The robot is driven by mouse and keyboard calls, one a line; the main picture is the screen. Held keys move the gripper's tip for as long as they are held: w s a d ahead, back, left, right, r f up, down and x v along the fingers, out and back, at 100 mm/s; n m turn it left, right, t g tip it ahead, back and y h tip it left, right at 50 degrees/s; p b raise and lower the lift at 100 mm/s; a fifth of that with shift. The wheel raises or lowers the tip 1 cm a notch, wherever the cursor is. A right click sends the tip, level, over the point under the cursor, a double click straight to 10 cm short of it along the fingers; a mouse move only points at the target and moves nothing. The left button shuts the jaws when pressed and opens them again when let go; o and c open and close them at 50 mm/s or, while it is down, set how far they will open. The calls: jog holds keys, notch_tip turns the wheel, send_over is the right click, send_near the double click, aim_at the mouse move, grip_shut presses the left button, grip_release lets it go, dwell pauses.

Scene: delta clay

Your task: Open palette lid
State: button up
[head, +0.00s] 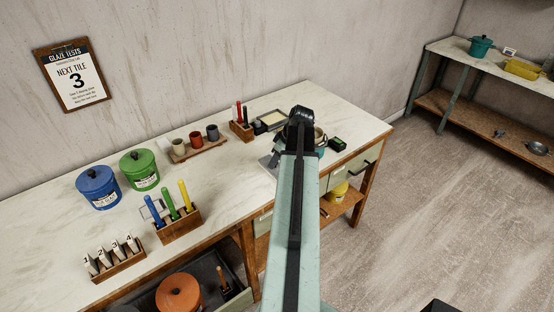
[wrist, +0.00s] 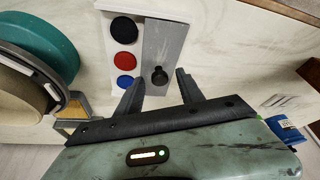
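The palette (wrist: 124,9) lies on the worktable in the wrist view, white with black, red and blue round wells showing on its left side. Its grey lid (wrist: 170,45) covers the right part and bears a black knob (wrist: 159,76). My gripper (wrist: 160,80) is open, its two dark fingers apart on either side of the knob; I cannot tell whether they touch it. In the head view my arm hides most of the palette; a grey corner (head: 267,161) shows left of the arm.
A teal round vessel (wrist: 45,40) stands close at the left in the wrist view. A blue object (wrist: 284,128) is at the lower right. In the head view, cups (head: 196,139), a tool holder (head: 180,224) and lidded pots (head: 139,169) stand on the worktable (head: 60,225).

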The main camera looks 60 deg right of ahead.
jog(key=p+v, duration=0.7)
jog(key=shift+r, duration=0.4)
jog(key=shift+s, duration=0.15)
